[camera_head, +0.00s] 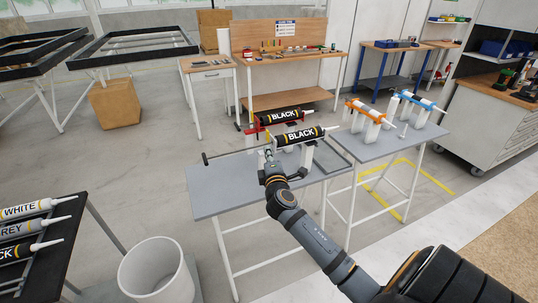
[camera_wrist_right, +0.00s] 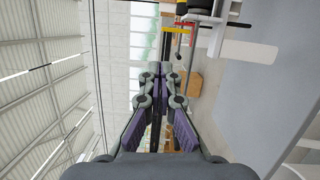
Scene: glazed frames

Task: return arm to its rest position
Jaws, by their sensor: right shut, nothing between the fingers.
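My right arm (camera_head: 310,232) reaches from the lower right over the grey table (camera_head: 225,190). My right gripper (camera_head: 268,157) is shut and empty near the white supports under a cartridge labelled BLACK (camera_head: 300,135); whether it touches them I cannot tell. In the right wrist view its closed fingers (camera_wrist_right: 160,72) have nothing between them. A second BLACK cartridge (camera_head: 281,116) lies behind, by a red tool frame (camera_head: 256,123). My left gripper is not in view.
A second grey table (camera_head: 378,147) at the right bears an orange tool (camera_head: 368,111) and a blue tool (camera_head: 421,101) on white supports. A white bin (camera_head: 155,270) and a dark rack (camera_head: 75,225) with labelled cartridges stand at the lower left. Floor between is clear.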

